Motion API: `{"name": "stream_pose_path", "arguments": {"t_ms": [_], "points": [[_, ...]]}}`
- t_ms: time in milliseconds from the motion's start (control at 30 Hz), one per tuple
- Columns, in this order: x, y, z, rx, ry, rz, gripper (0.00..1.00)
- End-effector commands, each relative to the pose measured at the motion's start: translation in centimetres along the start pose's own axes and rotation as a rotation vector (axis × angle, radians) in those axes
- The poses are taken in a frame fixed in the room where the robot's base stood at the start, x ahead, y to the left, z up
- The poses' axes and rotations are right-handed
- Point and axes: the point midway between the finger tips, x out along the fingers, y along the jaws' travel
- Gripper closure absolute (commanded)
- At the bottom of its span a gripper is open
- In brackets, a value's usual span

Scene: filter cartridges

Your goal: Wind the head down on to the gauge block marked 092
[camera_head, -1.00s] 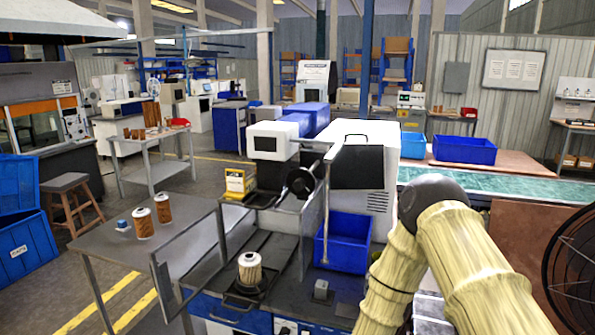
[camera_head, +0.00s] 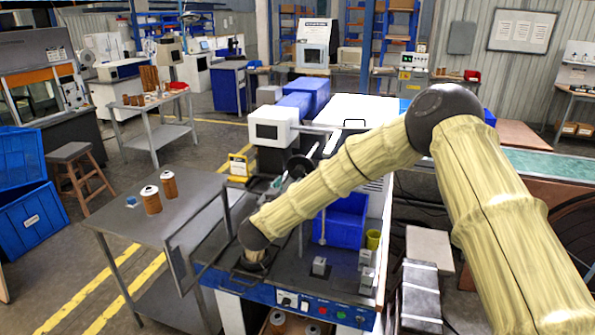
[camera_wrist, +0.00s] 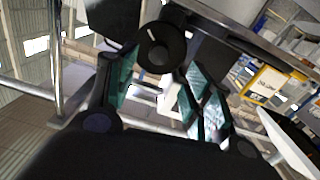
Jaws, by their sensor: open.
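The press-like machine has a dark handwheel (camera_head: 300,167) on its column. In the wrist view a round black knob or wheel part (camera_wrist: 160,50) shows just beyond the fingers. My gripper (camera_wrist: 165,85) is open, its teal-padded fingers spread, with nothing seen held. In the head view my arm largely hides it beside the handwheel. A filter cartridge (camera_head: 254,256) stands on the fixture below my wrist, mostly covered by it. Small grey blocks (camera_head: 320,266) sit on the front deck. No mark 092 is readable, and the head's gap to any block is hidden.
A yellow labelled holder (camera_head: 238,166) stands left of the column and also shows in the wrist view (camera_wrist: 270,88). An open guard panel (camera_head: 190,243) flanks the left side. A blue bin (camera_head: 342,222) is at right. Two cartridges (camera_head: 160,191) stand on the left table.

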Motion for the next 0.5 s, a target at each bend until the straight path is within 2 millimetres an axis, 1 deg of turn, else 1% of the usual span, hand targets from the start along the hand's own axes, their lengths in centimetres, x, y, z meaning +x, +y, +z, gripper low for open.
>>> {"name": "stream_pose_path", "arguments": {"t_ms": [33, 300, 500], "points": [[0.9, 0.2, -0.4, 0.001, 0.001, 0.004, 0.49], [5.2, 0.1, -0.4, 0.001, 0.0, 0.002, 0.49], [7.7, 0.1, -0.2, 0.0, 0.0, 0.0, 0.49]]}}
